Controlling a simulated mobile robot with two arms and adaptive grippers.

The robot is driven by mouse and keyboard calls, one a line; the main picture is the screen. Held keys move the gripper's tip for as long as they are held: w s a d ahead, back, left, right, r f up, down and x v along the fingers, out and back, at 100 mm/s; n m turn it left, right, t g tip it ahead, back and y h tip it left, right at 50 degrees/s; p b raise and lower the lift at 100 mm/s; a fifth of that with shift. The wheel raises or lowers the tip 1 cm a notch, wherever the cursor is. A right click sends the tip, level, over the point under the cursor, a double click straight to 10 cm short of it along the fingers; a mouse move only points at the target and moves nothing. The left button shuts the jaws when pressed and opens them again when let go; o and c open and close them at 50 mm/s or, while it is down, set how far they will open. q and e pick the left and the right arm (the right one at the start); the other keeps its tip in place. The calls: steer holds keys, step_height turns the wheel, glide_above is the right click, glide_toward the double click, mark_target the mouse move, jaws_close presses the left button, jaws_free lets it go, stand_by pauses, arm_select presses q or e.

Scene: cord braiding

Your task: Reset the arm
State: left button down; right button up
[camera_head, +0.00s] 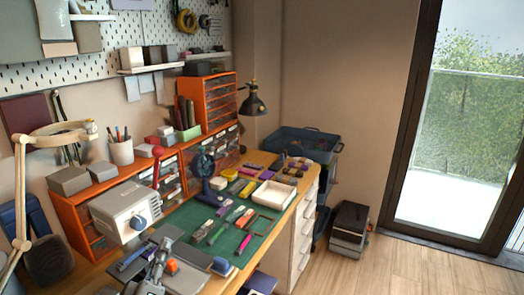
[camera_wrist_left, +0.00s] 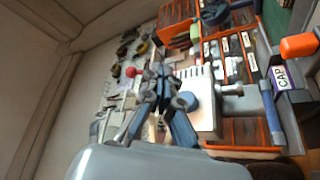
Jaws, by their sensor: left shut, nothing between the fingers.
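My left gripper (camera_head: 163,250) shows at the bottom left of the head view, grey and raised over the near end of the workbench. In the left wrist view its fingers (camera_wrist_left: 165,80) are together with nothing between them. The gripper is in front of the white box-shaped machine with a blue knob (camera_head: 128,212), seen beyond the fingers in the wrist view. I cannot tell whether they touch. My right gripper is not seen in either view. I cannot make out a cord.
The green cutting mat (camera_head: 232,240) carries several small tools and blocks. A white tray (camera_head: 273,195) lies at its far right. Orange drawer units (camera_head: 207,100) stand along the wall with a black lamp (camera_head: 254,103). A wooden ring-shaped lamp (camera_head: 55,133) rises at the left. The floor (camera_head: 400,265) at right is clear.

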arm_select(q)
steer(key=s+d+f+m+g+h, duration=0.1)
steer(key=d+f+m+g, duration=0.1)
steer(key=f, duration=0.1)
steer(key=s+d+f+m+g, duration=0.2)
steer(key=f, duration=0.1)
steer(key=s+d+f+m+g+h, duration=0.1)
steer(key=s+d+f+g, duration=0.1)
steer(key=d+f, duration=0.1)
steer(key=shift+f+m+h, duration=0.3)
steer(key=shift+f+m, duration=0.1)
steer(key=shift+f, duration=0.1)
steer(key=s+f+m+g+y, duration=0.1)
steer(key=s+f+m+g, duration=0.35)
steer(key=s, duration=0.75)
steer(key=s+f+m+g+y, duration=0.1)
steer(key=s+f+g+y, duration=0.1)
steer(key=s+f+g, duration=0.8)
step_height(320, 180, down, 19)
steer(key=s+t+p, duration=0.1)
steer(key=s+p, duration=0.1)
steer(key=s+a+f+g+p, duration=0.1)
steer(key=s+a+f, duration=0.1)
steer(key=s+f, duration=1.5)
steer(key=shift+s+a+m, duration=0.35)
steer(key=shift+s, duration=0.1)
